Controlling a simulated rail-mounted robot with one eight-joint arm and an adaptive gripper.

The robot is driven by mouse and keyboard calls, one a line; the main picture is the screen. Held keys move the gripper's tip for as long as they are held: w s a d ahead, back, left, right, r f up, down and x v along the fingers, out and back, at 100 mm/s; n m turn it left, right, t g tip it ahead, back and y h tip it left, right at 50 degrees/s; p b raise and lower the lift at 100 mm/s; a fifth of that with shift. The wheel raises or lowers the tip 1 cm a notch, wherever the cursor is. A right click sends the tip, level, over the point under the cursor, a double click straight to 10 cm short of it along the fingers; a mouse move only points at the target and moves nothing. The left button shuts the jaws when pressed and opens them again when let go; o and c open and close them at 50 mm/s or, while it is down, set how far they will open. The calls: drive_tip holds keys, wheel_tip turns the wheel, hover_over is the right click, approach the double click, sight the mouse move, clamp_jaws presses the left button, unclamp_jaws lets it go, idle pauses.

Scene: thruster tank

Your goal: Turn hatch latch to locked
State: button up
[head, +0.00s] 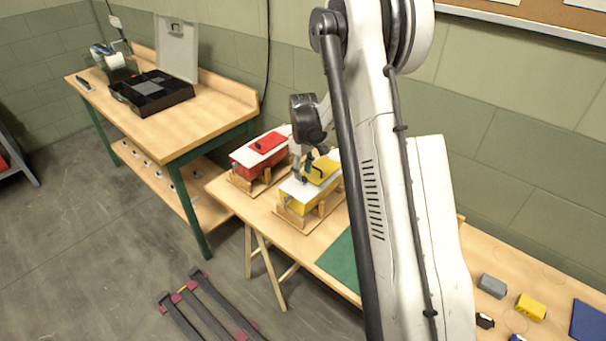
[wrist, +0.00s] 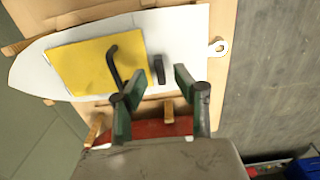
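A boat model with a white deck (wrist: 185,35) and a yellow hatch (wrist: 75,65) lies under my gripper. In the head view it is the yellow-hulled boat (head: 294,202) in a wooden cradle. A bent black handle (wrist: 116,70) stands on the hatch. A short black bar (wrist: 158,68), apparently the latch, stands on the deck just beside the hatch edge. My gripper (wrist: 152,90) is open and empty, its green-padded fingers apart, with the bar between and slightly ahead of them. It also shows above the boat in the head view (head: 316,160). Contact with the deck cannot be told.
A red boat (head: 258,160) with a white deck stands in a cradle just left of the yellow one. A green mat (head: 340,262) lies on the bench, partly behind my arm. Small blocks, including a yellow one (head: 530,307), lie at the right. A black organizer (head: 150,92) sits on another bench.

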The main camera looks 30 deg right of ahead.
drive_tip(key=shift+f, duration=1.1)
drive_tip(key=shift+c, duration=0.4)
clamp_jaws()
